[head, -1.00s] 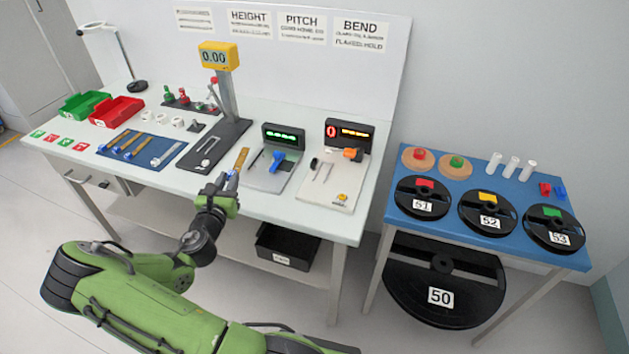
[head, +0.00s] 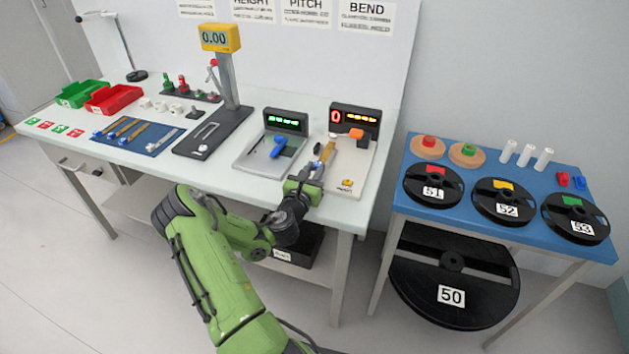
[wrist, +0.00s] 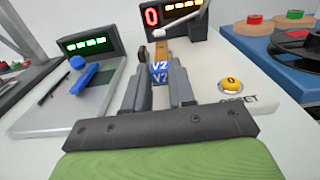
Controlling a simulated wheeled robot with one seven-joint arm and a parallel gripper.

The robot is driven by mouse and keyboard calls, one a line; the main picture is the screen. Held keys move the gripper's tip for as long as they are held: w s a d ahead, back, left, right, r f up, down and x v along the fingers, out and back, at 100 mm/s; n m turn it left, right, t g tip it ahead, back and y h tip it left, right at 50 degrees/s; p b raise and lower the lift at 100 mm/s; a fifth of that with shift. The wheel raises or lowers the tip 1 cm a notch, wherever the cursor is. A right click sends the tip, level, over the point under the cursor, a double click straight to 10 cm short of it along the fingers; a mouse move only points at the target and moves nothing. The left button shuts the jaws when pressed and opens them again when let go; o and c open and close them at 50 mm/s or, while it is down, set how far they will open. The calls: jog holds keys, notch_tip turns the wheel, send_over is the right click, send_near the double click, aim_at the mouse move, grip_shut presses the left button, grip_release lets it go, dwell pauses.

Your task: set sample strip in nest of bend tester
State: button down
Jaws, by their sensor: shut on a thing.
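My gripper (head: 315,172) is shut on a sample strip (head: 326,153), a tan-brown strip with a blue end marked V2; the strip also shows between the fingers in the wrist view (wrist: 159,70). It points away from me over the left part of the bend tester (head: 356,165), a pale plate with a black display reading 0 beside orange marks. An orange handle (head: 356,133) sits in front of the display. A yellow button (wrist: 231,84) marked RESET is right of the fingers. The nest is hidden behind gripper and strip; I cannot tell whether the strip touches it.
A pale-tipped rod (wrist: 182,26) crosses beyond the strip's far end. The tester with the green display and blue lever (head: 280,146) stands close on the left. More strips lie on a blue mat (head: 155,148). The reel table (head: 480,165) stands to the right, across a gap.

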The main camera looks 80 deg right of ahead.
jog(key=shift+f, duration=0.9)
jog(key=shift+w+r, duration=0.1)
